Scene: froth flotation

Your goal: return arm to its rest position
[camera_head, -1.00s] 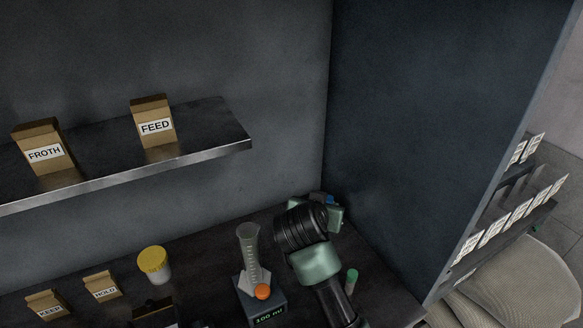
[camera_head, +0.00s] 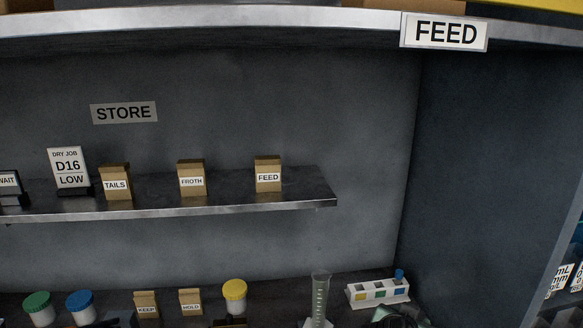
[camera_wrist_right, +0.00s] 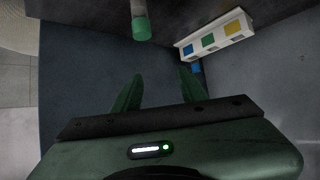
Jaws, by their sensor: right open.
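My right gripper (camera_wrist_right: 158,92) is open and empty in the right wrist view, its two dark green fingers apart. A white rack (camera_wrist_right: 217,40) with blue, green and yellow squares lies beyond the fingertips, apart from them. A green-capped vial (camera_wrist_right: 141,28) is at the top of that view. My left gripper is not in view.
A graduated cylinder (camera_head: 320,294) stands left of the rack. Jars with yellow (camera_head: 235,289), blue (camera_head: 80,301) and green (camera_head: 38,303) lids stand further left. A shelf (camera_head: 230,207) holds labelled boxes. A dark side wall (camera_head: 480,180) bounds the right.

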